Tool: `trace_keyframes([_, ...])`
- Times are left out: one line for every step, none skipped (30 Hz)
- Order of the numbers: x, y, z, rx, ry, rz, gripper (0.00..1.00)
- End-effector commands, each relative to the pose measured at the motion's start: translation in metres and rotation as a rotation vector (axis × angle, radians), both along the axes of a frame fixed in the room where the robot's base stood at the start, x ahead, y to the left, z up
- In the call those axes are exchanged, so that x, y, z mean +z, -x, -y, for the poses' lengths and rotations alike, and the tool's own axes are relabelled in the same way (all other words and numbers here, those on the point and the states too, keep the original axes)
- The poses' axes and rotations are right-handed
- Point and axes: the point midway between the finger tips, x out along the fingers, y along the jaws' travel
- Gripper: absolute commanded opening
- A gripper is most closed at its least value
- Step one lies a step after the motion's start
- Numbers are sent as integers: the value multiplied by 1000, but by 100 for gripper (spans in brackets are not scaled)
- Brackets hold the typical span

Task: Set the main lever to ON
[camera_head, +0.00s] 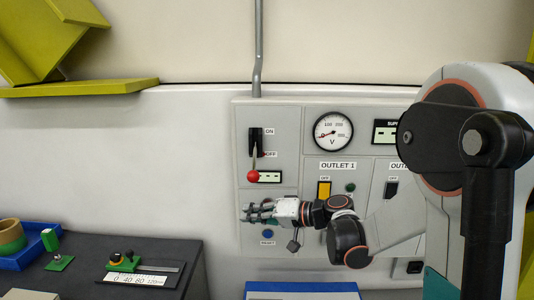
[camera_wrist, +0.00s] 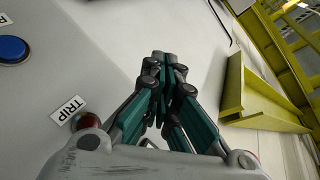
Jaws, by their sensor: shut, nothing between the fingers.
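The main lever (camera_head: 254,165) is on the left part of the grey wall panel in the head view. Its red ball knob (camera_head: 253,176) hangs down, below the OFF label; the ON label is above. My gripper (camera_head: 246,213) is below the knob, in front of the panel's lower left, pointing left and apart from the lever. In the wrist view the fingers (camera_wrist: 165,58) are closed together with nothing between them. The lever does not show in the wrist view.
A dark bench (camera_head: 150,245) stands at lower left. The wall left of the panel is clear.

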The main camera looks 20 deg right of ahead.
Motion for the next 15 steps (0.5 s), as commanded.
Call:
trace_keyframes([25, 4, 19, -39, -69, -69, 0])
trace_keyframes([32, 6, 28, -61, -114, -114, 0])
trace_keyframes([42, 10, 40, -89, -175, -174, 0])
trace_keyframes([49, 13, 49, -111, -221, -217, 0])
trace_keyframes([56, 16, 58, -130, -267, -261, 0])
trace_keyframes([66, 20, 69, -157, -327, -315, 0])
trace_keyframes([73, 24, 77, -176, -371, -355, 0])
trace_keyframes([79, 27, 84, -193, -414, -394, 0])
trace_keyframes([87, 31, 94, -215, -467, -443, 0])
trace_keyframes([92, 34, 100, -231, -504, -476, 0])
trace_keyframes([96, 37, 106, -244, -538, -506, 0])
trace_keyframes([101, 40, 113, -260, -578, -542, 0])
trace_keyframes([105, 42, 117, -270, -605, -566, 0])
trace_keyframes([107, 44, 120, -278, -628, -586, 0])
trace_keyframes([110, 46, 124, -287, -654, -608, 0])
